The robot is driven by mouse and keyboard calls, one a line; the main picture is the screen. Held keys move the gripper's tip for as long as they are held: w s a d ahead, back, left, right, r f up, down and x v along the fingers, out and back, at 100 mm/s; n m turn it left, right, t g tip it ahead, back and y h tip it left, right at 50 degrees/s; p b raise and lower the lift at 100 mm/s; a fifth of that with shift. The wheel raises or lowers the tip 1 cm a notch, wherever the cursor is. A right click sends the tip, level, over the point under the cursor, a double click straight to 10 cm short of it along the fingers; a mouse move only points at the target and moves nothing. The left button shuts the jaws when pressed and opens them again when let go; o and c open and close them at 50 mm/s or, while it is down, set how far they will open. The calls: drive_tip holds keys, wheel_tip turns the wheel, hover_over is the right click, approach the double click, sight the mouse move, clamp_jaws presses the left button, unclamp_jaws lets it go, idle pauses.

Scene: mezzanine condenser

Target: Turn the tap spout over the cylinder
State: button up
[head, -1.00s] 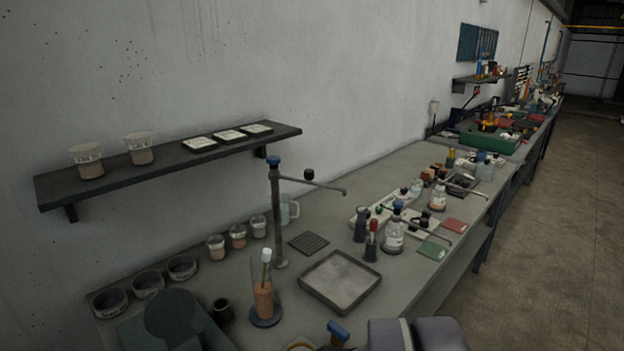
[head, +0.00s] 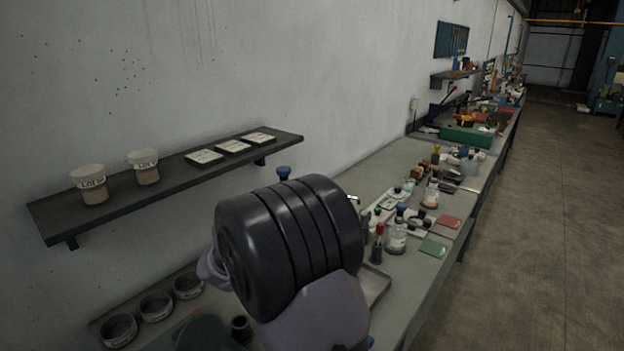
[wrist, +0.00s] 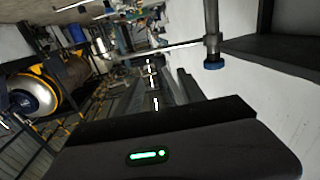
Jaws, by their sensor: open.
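The tap's blue knob (head: 284,172) shows above my arm in the head view. Most of its post is hidden behind my arm. The spout's outer end (head: 354,198) shows at the arm's right edge. In the wrist view the tap appears upside down: the post (wrist: 211,25) with its blue knob (wrist: 213,63), and the thin spout (wrist: 172,47) reaching left. My gripper (wrist: 165,88) is open and empty, its dark body filling the bottom of the wrist view. The spout looks apart from it. The cylinder is hidden behind my arm.
A wall shelf (head: 60,215) with tubs and flat trays is behind the tap. Three bowls (head: 157,304) stand at the bench's left. Bottles (head: 397,237) and a green card (head: 433,247) lie to the right. A shallow tray (head: 376,287) is partly hidden by my arm.

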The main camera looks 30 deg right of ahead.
drive_tip(key=x, duration=1.4)
drive_tip(key=shift+w+d, duration=0.2)
drive_tip(key=shift+d, duration=0.05)
drive_tip(key=shift+f, duration=0.1)
clamp_jaws()
idle(0.5)
